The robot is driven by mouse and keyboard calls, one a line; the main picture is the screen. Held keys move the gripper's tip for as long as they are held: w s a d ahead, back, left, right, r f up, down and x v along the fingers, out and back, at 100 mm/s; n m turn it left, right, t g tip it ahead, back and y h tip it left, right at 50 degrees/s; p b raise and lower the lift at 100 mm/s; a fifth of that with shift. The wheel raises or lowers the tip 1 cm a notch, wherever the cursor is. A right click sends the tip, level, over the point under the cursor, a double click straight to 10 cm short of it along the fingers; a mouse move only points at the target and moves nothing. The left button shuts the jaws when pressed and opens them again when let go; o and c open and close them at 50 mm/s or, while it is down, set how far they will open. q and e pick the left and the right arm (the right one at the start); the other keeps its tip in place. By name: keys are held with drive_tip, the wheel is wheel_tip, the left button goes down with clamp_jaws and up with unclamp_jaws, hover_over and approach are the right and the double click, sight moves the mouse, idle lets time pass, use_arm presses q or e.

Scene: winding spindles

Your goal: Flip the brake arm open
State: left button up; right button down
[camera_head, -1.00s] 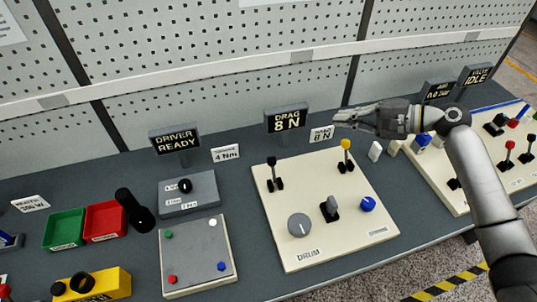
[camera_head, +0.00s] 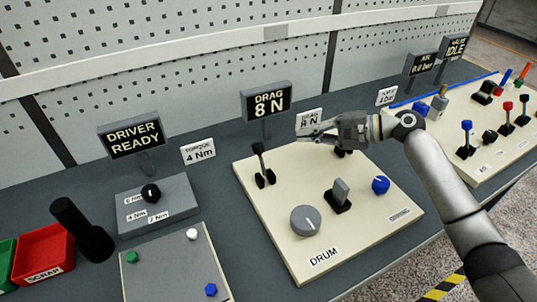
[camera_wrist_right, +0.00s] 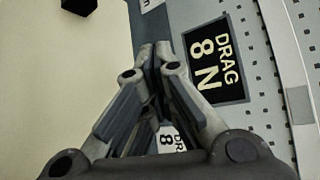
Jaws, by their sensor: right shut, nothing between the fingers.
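The cream drum panel (camera_head: 300,255) carries two upright levers along its back edge, and no label shows which is the brake arm. The left lever (camera_head: 260,163) has a black knob and stands upright in a black bracket. The back right lever is mostly hidden behind my right gripper (camera_head: 303,133); only its dark base (camera_head: 343,152) shows. My right gripper is shut and empty, above the panel's back edge and pointing left. In the right wrist view its closed fingers (camera_wrist_right: 155,52) lie beside the drag display (camera_wrist_right: 215,60). My left gripper is out of view.
The panel also holds a grey dial (camera_head: 305,220), a grey toggle (camera_head: 340,195) and a blue knob (camera_head: 381,185). The drag display (camera_head: 267,101) stands close behind. Another panel (camera_head: 455,170) with several levers lies at the right.

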sight(258, 148)
drive_tip(key=shift+a+f, duration=0.1)
idle(0.3)
drive_tip(key=shift+w+a, duration=0.1)
drive_tip(key=shift+a, duration=0.15)
drive_tip(key=p+x, duration=0.1)
drive_tip(key=x, duration=0.8)
drive_tip(key=shift+w+a+f+p, duration=0.1)
drive_tip(key=shift+a+p, duration=0.25)
drive_tip(key=shift+p, duration=0.05)
drive_tip(key=s, duration=0.1)
drive_tip(key=s+r+p, duration=0.1)
drive_tip(key=shift+s+r, duration=0.1)
drive_tip(key=shift+s, duration=0.25)
drive_tip(key=shift+s+r+p, duration=0.1)
drive_tip(key=shift+s+p, duration=0.3)
drive_tip(key=shift+s, duration=0.1)
